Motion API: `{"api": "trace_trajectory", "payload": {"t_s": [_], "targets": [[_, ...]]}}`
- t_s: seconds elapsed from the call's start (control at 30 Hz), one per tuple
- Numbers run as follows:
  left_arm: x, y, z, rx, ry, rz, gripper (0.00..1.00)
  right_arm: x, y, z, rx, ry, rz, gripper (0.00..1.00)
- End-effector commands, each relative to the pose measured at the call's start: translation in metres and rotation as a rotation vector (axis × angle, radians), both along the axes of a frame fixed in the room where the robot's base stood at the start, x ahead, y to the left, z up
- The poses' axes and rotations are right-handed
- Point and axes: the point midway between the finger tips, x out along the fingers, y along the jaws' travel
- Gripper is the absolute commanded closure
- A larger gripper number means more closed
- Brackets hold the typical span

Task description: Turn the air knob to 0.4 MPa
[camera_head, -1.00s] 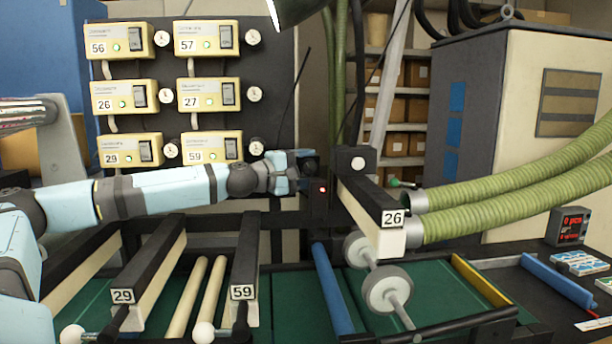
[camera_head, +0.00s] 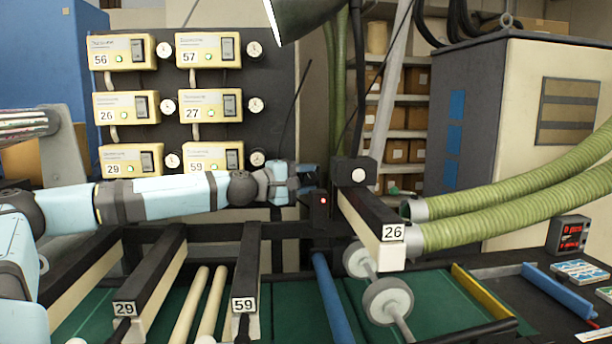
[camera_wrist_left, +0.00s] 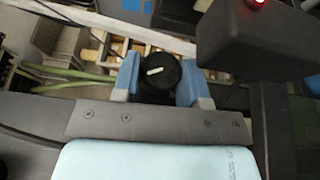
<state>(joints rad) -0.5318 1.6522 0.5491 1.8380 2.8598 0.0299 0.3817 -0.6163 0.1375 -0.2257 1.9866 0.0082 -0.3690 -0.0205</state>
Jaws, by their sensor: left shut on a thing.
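My left gripper (camera_head: 306,182) reaches across from the left in the head view, its blue fingers beside the dark post under the 26 bar. In the left wrist view, the two blue fingers (camera_wrist_left: 158,82) stand on either side of a round black knob (camera_wrist_left: 160,73) with a white pointer line, and are shut on it. The pointer lies nearly level in that view, its right end slightly higher. The knob is hardly visible in the head view, hidden at the fingers. No pressure scale can be read. My right gripper is in neither view.
A dark box with a red light (camera_head: 321,200) sits right beside the gripper; it also shows in the left wrist view. Bar 26 (camera_head: 380,225), green hoses (camera_head: 500,205) and white rollers (camera_head: 388,301) lie to the right. Yellow controllers with small gauges stand behind the arm.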

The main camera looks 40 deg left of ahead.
Motion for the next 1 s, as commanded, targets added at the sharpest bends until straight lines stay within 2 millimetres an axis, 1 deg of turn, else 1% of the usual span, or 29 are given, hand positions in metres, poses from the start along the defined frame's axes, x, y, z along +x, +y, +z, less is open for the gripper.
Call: {"api": "trace_trajectory", "payload": {"t_s": [0.03, 0.07, 0.4, 0.8, 1.0], "targets": [[0.000, 0.000, 0.005, 0.007, 0.005, -0.001, 0.84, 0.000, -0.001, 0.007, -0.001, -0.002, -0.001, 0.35], [0.000, 0.000, 0.006, 0.010, 0.010, 0.000, 0.84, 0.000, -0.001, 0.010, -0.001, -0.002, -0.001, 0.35], [0.000, -0.001, 0.005, 0.062, 0.074, -0.001, 0.84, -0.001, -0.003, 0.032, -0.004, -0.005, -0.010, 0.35], [0.000, -0.001, 0.005, 0.141, 0.171, -0.001, 0.84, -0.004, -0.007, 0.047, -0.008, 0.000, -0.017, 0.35], [0.001, -0.001, 0.006, 0.220, 0.266, 0.000, 0.84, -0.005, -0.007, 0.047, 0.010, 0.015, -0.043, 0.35]]}}
